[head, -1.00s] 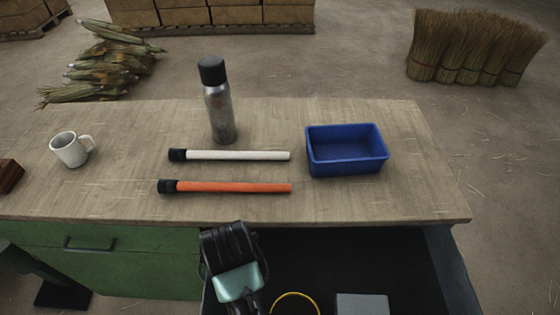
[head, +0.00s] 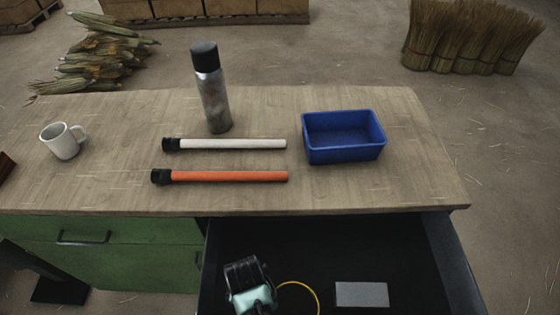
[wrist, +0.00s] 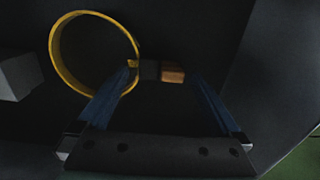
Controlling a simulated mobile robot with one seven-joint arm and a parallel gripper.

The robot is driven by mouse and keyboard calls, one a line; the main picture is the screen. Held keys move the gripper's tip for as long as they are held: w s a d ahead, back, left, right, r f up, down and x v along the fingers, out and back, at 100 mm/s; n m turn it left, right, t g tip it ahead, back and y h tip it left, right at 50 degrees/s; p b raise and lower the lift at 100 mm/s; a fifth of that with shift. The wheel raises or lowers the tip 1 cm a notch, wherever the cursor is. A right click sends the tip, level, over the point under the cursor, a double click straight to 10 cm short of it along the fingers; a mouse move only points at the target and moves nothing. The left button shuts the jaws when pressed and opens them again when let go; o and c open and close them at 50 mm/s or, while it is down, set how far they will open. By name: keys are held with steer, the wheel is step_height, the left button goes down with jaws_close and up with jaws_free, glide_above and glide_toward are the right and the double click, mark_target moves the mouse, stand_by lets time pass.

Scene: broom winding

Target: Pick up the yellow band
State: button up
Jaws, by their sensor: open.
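The yellow band (head: 316,295) is a thin ring in the open drawer, partly cut off by the bottom edge of the head view. In the wrist view the band (wrist: 54,48) shows as a whole ring at upper left, its right side near the tip of my left finger. My gripper (wrist: 165,82) is open, with blue fingers spread. A small dark and brown block (wrist: 172,73) appears between the fingertips; I cannot tell whether it touches them. In the head view my gripper is low in the drawer, just left of the band, its fingertips hidden.
A grey block (head: 362,294) lies in the drawer (head: 340,245) right of the band. The tabletop (head: 410,185) holds a blue bin (head: 345,152), an orange rod (head: 230,177), a white rod (head: 235,144), a bottle (head: 214,100) and a mug (head: 62,142). The drawer's front wall is close.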

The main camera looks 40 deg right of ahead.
steer(key=shift+f, duration=1.5)
steer(key=shift+c, duration=0.2)
